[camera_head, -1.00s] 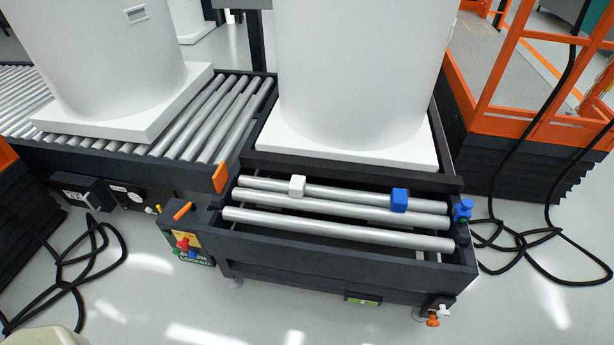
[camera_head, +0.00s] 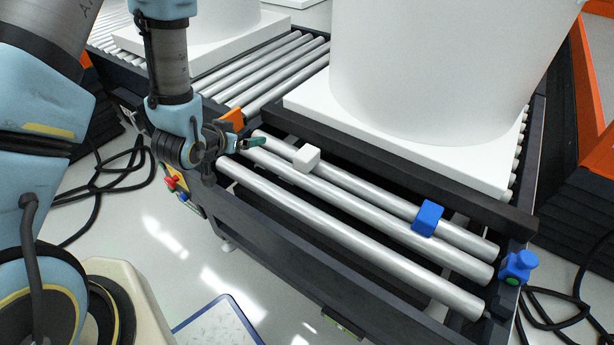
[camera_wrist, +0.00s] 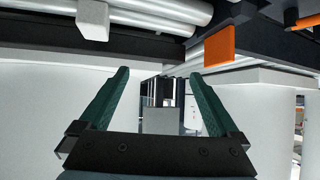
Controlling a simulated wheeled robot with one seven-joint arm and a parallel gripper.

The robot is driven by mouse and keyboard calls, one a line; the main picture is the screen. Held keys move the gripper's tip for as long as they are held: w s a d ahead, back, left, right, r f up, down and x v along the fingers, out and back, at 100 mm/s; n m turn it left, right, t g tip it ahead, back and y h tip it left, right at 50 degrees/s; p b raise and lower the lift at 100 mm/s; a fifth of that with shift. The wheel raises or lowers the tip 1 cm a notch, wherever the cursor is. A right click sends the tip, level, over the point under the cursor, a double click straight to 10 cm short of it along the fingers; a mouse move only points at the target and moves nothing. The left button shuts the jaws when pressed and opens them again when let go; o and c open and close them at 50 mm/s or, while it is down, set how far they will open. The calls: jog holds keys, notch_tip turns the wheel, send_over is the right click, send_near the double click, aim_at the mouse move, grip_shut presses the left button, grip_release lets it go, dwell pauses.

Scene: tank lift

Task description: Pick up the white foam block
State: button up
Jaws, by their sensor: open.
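The white foam block (camera_head: 307,157) rests on the rollers of the conveyor's near end in the head view, toward their left side. In the wrist view a pale block (camera_wrist: 93,20) shows at the top left, against the rollers. My gripper (camera_head: 257,143) is left of the block in the head view, apart from it, close to the orange piece at the frame's corner. In the wrist view its two green fingers (camera_wrist: 161,95) are spread apart with nothing between them.
A blue block (camera_head: 428,219) sits on the rollers to the right. A blue knob (camera_head: 517,266) stands at the frame's right corner. A large white tank (camera_head: 440,70) on a white base stands behind the rollers. An orange piece (camera_head: 233,119) is beside my gripper.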

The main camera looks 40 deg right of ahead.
aim_at(305, 154)
jog(key=s+d+f+m+g+h+b, duration=0.1)
jog(key=s+d+f, duration=0.1)
jog(key=d, duration=0.1)
jog(key=s+d+f+m+h+b, duration=0.1)
jog(key=s+d+f, duration=0.2)
jog(key=s+d+f+m+g+h, duration=0.1)
jog(key=s+d+f, duration=0.1)
jog(key=d+f, duration=0.1)
jog(key=shift+s+d+g+h+b, duration=0.3)
jog(key=shift+s+d+b, duration=0.05)
jog(key=shift+d+b, duration=0.1)
jog(key=shift+x, duration=2.95)
jog(key=shift+w, duration=0.15)
jog(key=shift+c, duration=0.3)
jog(key=c, duration=1.4)
